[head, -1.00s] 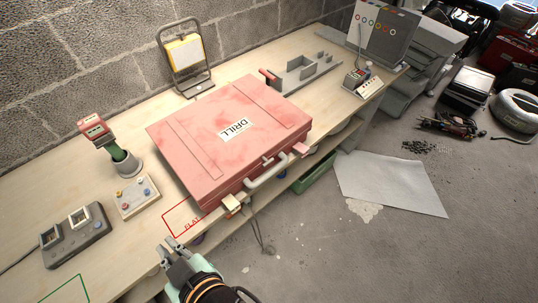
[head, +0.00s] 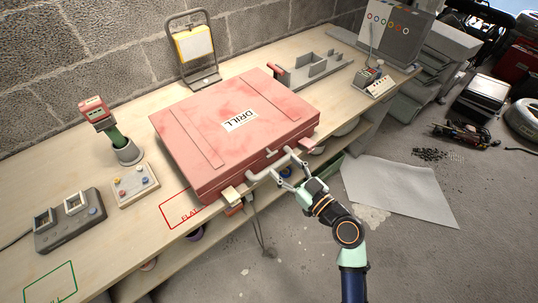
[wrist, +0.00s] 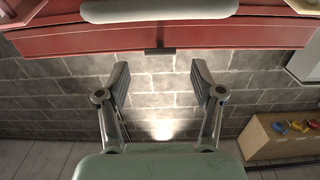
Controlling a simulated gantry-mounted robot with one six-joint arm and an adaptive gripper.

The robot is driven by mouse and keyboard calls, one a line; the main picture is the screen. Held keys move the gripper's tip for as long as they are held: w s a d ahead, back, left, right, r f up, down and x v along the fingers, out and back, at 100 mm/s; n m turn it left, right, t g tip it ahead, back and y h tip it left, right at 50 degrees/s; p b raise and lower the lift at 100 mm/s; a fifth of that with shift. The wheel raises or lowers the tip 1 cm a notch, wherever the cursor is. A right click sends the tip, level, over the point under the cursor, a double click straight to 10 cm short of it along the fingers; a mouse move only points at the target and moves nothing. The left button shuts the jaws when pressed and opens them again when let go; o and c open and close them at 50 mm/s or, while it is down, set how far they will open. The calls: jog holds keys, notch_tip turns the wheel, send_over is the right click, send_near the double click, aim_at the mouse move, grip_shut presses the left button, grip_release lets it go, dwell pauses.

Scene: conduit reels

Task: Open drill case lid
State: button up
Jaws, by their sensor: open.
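The red drill case (head: 275,100) lies flat on the workbench with its lid shut and a DRILL label on top. Its pale handle (head: 268,172) sticks out from the front side, between a beige latch (head: 229,194) and a reddish latch (head: 305,147). My gripper (head: 287,171) is just in front of the case, close to the right part of the handle. In the wrist view my gripper's two fingers (wrist: 162,80) are spread with nothing between them. The handle (wrist: 160,11) and the case's red front edge (wrist: 235,37) cross the top there, beyond the fingertips.
A yellow work lamp (head: 194,44) stands behind the case. A scanner in a holder (head: 126,150), a button box (head: 134,185) and a grey control unit (head: 70,220) are on the left. A grey organiser (head: 315,68) is at the back right. A pale sheet (head: 405,190) lies on the floor.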

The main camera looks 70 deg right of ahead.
aim_at(272, 153)
jog(key=x, duration=0.6)
jog(key=shift+w+r, duration=0.1)
jog(key=shift+w, duration=0.05)
grip_shut()
